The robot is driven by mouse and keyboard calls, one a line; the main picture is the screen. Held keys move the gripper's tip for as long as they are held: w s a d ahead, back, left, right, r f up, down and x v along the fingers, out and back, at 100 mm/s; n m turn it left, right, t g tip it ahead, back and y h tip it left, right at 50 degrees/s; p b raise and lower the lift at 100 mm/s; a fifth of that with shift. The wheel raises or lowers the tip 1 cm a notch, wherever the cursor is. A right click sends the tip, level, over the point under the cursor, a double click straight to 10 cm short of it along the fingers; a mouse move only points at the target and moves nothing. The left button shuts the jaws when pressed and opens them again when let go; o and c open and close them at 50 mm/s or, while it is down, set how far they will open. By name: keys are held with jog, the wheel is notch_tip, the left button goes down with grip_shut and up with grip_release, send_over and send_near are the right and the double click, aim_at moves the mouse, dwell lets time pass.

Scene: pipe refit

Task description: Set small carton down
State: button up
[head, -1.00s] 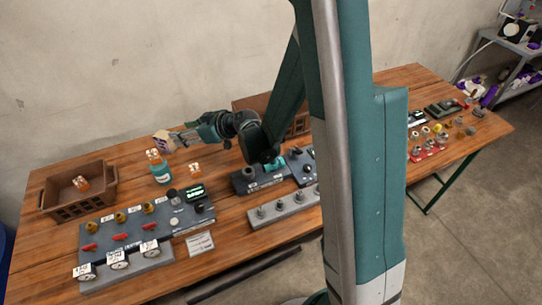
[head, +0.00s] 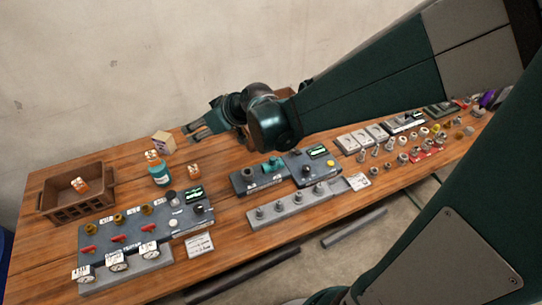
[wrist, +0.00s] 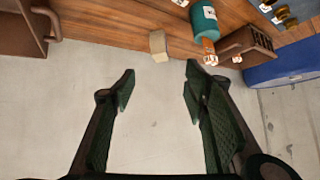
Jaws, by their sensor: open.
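In the wrist view the carton (wrist: 158,45) stands ahead of the finger gap, apart from both fingers. My gripper (head: 190,132) is open and empty, to the right of the carton in the head view. In the wrist view my gripper (wrist: 157,82) shows both fingers spread wide, with only the grey wall between them.
A brown crate (head: 78,203) with an orange-labelled item inside stands at the left. A valve and gauge panel (head: 135,228) lies in front of the carton. Another orange-labelled item (head: 194,171) stands nearby. A fitting block (head: 290,205) lies at centre.

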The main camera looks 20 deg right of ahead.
jog(key=s+d+r+m+h, duration=0.1)
jog(key=s+d, duration=0.3)
jog(key=s, duration=0.4)
jog(key=s+d+r+m+h, duration=0.2)
jog(key=s+d, duration=0.3)
jog(key=s, duration=0.4)
jog(key=s+d+r+m+h, duration=0.2)
jog(key=s+d, duration=0.2)
jog(key=s, duration=0.5)
jog(key=shift+d+m+g+h, duration=0.3)
jog(key=shift+d+g+h, duration=0.1)
jog(key=shift+r, duration=0.1)
